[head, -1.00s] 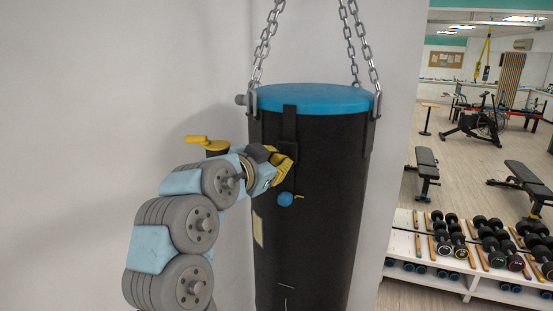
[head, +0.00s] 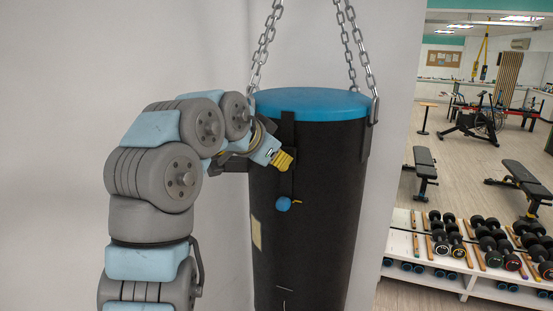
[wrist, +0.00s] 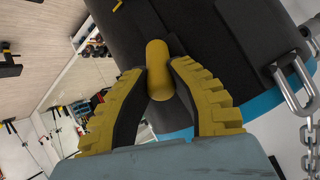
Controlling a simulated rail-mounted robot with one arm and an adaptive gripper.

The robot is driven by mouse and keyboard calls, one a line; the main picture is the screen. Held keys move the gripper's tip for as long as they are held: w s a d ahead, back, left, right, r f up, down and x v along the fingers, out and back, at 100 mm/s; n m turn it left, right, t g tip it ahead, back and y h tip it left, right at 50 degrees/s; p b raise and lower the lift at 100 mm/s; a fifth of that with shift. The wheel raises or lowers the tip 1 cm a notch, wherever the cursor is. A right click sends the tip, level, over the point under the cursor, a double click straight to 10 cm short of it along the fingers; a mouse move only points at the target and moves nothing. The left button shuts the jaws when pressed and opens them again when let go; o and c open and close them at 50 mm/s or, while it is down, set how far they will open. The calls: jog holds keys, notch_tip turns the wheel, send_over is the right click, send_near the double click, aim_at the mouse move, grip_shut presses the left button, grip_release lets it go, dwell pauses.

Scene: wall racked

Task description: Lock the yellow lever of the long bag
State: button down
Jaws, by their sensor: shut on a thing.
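The long bag (head: 315,220) is black with a blue top (head: 312,104) and hangs from chains. My gripper (head: 286,160) is at the upper front of the bag, left of centre, below the rim. In the wrist view my gripper (wrist: 160,88) has both yellow ridged fingers closed on the sides of a yellow rounded handle, the yellow lever (wrist: 158,66). The bag's black side (wrist: 195,45) lies behind it. In the head view my gripper and arm hide the lever. Whether it is locked cannot be told.
Chains (head: 358,45) rise from the rim. A pale wall (head: 60,100) stands behind and left. Dumbbell racks (head: 470,250) and benches (head: 425,165) are farther right.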

jog(key=shift+w+d+r+g, duration=0.15)
jog(key=shift+w+g, duration=0.1)
jog(key=shift+g, duration=0.35)
jog(key=shift+w+y, duration=0.1)
jog(key=shift+y, duration=0.2)
jog(key=c, duration=0.9)
grip_release()
jog(key=shift+r, duration=0.1)
jog(key=shift+v, duration=3.7)
jog(key=shift+r, duration=0.1)
